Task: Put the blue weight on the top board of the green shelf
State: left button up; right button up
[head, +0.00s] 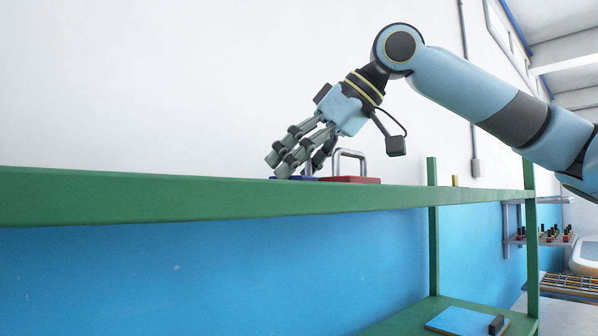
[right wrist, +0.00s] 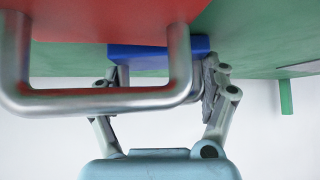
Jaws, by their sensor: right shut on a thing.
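The green shelf's top board (head: 130,197) runs across the head view at about eye height. The blue weight (head: 303,179) shows as a thin blue strip at the board's surface, mostly hidden behind my right gripper (head: 292,164). In the right wrist view the blue weight (right wrist: 155,50) is a blue block against the green board (right wrist: 250,45), between the fingers of my right gripper (right wrist: 160,82). The gripper is shut on the weight; the grip point is partly hidden. I cannot tell if the weight's underside fully touches the board. My left gripper is not in view.
A red weight (head: 350,180) with a metal handle stands on the board right beside the blue one; its handle (right wrist: 100,100) crosses the wrist view. A green post (head: 433,225) rises at the right. A small yellow thing (head: 455,181) is farther along. The board's left part looks clear.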

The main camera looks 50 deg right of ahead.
jog(key=shift+f, duration=0.15)
jog(key=o, duration=1.4)
jog(key=shift+o, duration=1.1)
jog(key=shift+r, duration=0.2)
jog(key=shift+s+d+r+b, duration=0.15)
jog(key=shift+s+r+b, duration=0.1)
jog(key=shift+b, duration=0.05)
jog(key=b+v, duration=0.1)
jog(key=v, duration=0.4)
jog(key=shift+s+r+b, duration=0.2)
jog(key=shift+b, duration=0.2)
jog(key=v, duration=0.5)
jog(key=shift+s+r, duration=0.3)
